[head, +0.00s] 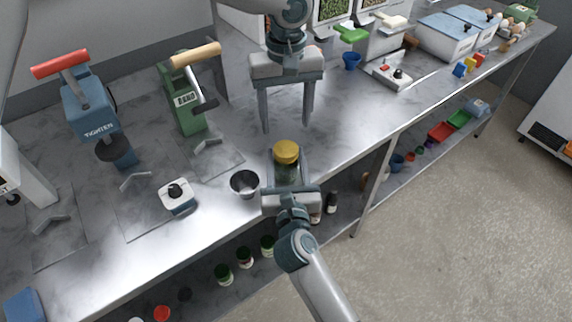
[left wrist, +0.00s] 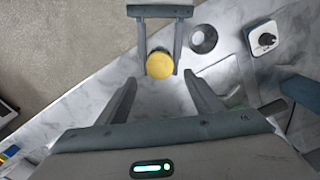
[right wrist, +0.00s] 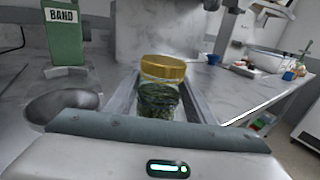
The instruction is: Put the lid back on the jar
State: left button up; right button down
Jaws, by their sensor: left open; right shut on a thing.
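The glass jar (head: 286,172) with dark green contents stands upright near the counter's front edge. The yellow lid (head: 286,152) sits on its mouth; I cannot tell how tight it is. Both show in the right wrist view, jar (right wrist: 158,98) below lid (right wrist: 163,68). My right gripper (head: 288,163) is shut on the jar, one finger on each side. My left gripper (head: 285,127) is open and empty above and just behind the jar, pointing down. In the left wrist view the lid (left wrist: 160,66) lies just beyond the open left fingertips.
A metal cup (head: 244,184) stands close left of the jar. A white box with a black knob (head: 177,196), a green BAND press (head: 184,105) and a blue TIGHTEN press (head: 90,108) stand farther left. The counter right of the jar is clear.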

aim_at(287, 148)
pick_arm(q)
jog(key=shift+f, duration=3.9)
jog(key=c, duration=1.1)
jog(key=shift+o, duration=0.2)
jog(key=shift+s+d+f+m, duration=0.25)
jog(key=shift+s+d+m, duration=0.3)
jog(key=shift+m, duration=0.25)
jog(key=shift+s+a+m, duration=0.1)
jog(key=shift+s+m, duration=0.05)
jog(key=shift+m, duration=0.25)
jog(key=shift+w+a+r+m, duration=0.1)
jog(key=shift+w+a+m, duration=0.25)
jog(key=shift+m, duration=0.55)
jog(key=shift+w+r+m, duration=0.15)
jog(key=shift+w+m, duration=0.05)
jog(key=shift+m, duration=0.8)
jog(key=shift+w, duration=0.1)
jog(key=shift+w, duration=0.1)
